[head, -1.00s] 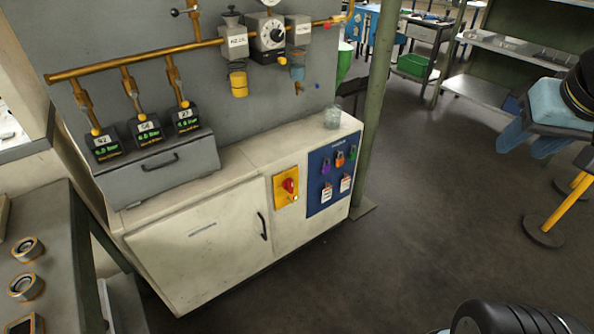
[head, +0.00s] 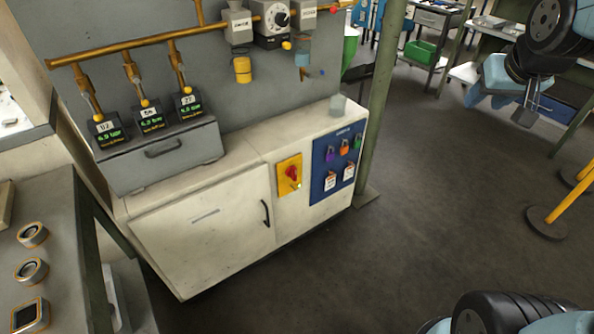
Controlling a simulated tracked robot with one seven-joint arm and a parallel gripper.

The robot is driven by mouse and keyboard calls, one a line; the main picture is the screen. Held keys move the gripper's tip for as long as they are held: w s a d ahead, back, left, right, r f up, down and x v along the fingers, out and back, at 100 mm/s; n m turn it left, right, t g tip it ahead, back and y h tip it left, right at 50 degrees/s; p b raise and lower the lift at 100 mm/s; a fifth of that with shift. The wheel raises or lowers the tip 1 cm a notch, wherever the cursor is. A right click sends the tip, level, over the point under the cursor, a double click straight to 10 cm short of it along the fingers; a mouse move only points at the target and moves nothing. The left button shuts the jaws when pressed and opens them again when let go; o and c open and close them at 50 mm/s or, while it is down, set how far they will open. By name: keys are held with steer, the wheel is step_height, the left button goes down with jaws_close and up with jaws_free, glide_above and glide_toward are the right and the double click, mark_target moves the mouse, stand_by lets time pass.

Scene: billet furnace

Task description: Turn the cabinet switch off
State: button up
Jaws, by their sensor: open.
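The cabinet (head: 205,238) is a low cream unit with a door and a black handle. Its switch (head: 292,174) is a red rotary knob on a yellow plate (head: 285,187) on the front, right of the door. A small lit spot (head: 297,186) shows at the knob's lower right. The knob's exact angle is too small to tell. My gripper (head: 528,120) hangs at the upper right, over the floor and well apart from the switch. It is open, with nothing seen between its fingers.
A blue panel (head: 330,187) with coloured padlocks and tags sits just right of the switch. A green post (head: 381,100) stands at the cabinet's right end. A yellow post (head: 568,198) stands at far right. The dark floor (head: 420,235) before the cabinet is clear.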

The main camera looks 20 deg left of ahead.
steer(key=w+a+f+n+t+y, duration=0.1)
steer(key=w+a+f, duration=0.3)
steer(key=w, duration=0.3)
steer(key=w+a+f+n, duration=0.1)
steer(key=w+a+f, duration=0.35)
steer(key=w, duration=0.25)
steer(key=n+y, duration=0.6)
steer(key=y, duration=0.3)
glide_toward(296, 172)
steer(key=x, duration=0.9)
steer(key=shift+w+a+f, duration=0.1)
steer(key=shift+w+a, duration=0.1)
steer(key=shift+a, duration=0.05)
